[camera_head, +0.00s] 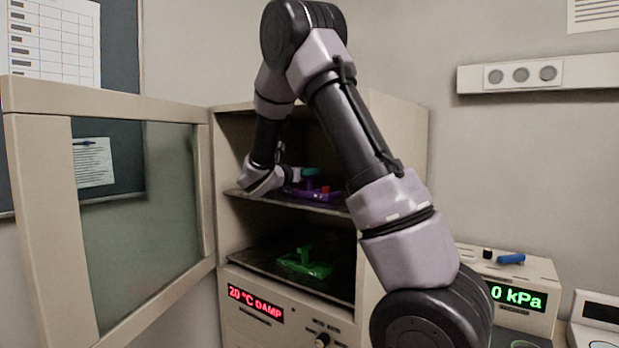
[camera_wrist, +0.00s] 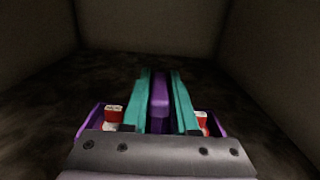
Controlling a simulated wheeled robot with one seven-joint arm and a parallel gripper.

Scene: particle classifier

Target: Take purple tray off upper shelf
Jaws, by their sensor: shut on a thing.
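The purple tray (camera_head: 322,193) is on the upper shelf (camera_head: 275,201) inside the open cabinet, partly hidden behind my arm. In the wrist view the tray (camera_wrist: 222,130) shows on both sides of my gripper, with a red-and-white item near each side. My gripper (camera_wrist: 160,85) has teal fingers, which are shut on the tray's upright purple handle (camera_wrist: 159,95). In the head view my gripper (camera_head: 308,173) reaches into the upper compartment from the left. I cannot tell whether the tray touches the shelf.
A green tray (camera_head: 305,264) sits on the lower shelf (camera_head: 330,285). The cabinet door (camera_head: 130,210) stands open to the left. The cabinet's side walls and top close in around my gripper. A device reading 0 kPa (camera_head: 515,297) stands at the right, with a blue item (camera_head: 511,259) on it.

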